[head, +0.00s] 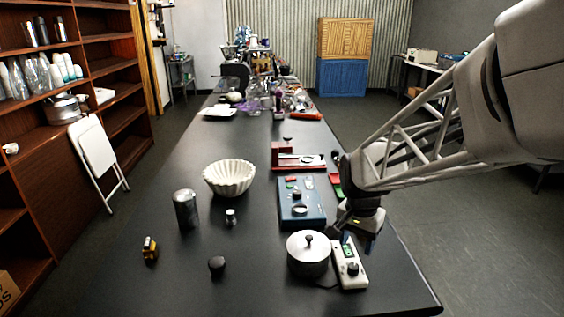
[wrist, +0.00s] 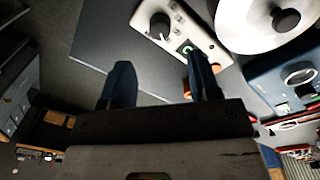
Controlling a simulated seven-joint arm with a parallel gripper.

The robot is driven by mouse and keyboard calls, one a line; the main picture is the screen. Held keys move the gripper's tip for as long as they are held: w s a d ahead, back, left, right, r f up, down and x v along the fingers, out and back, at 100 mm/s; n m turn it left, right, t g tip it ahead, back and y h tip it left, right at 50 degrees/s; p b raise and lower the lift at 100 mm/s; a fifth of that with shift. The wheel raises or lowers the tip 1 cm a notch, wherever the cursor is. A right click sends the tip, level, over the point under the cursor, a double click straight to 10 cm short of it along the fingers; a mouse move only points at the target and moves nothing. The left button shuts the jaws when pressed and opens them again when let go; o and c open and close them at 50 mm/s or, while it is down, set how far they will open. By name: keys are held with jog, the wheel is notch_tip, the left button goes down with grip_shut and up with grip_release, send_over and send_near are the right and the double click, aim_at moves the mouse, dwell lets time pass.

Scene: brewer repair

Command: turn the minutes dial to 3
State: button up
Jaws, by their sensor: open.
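The white timer unit (head: 350,275) stands near the front right of the black table. Its dark round dial (head: 353,269) has a pale pointer mark, seen in the wrist view on the dial (wrist: 160,26). A small green display (wrist: 186,48) sits beside the dial; its digits are too small to read. My gripper (wrist: 162,78) is open and empty, with two dark blue fingers apart. In the head view my gripper (head: 357,238) is just behind the unit's display end. The dial is beyond the fingertips, not between them. Any numbers around the dial cannot be read.
A silver lidded pot (head: 308,262) stands close to the unit's left. A blue box (head: 301,208) lies behind the pot. A white fluted bowl (head: 229,180), a grey can (head: 186,210) and a black knob (head: 217,266) stand farther left. The table's right edge is near my gripper.

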aim_at(354, 266)
jog(key=shift+f, duration=0.1)
jog(key=shift+s+d+f, duration=0.1)
jog(key=shift+f, duration=3.75)
jog(key=c, duration=0.9)
jog(key=shift+n, duration=0.6)
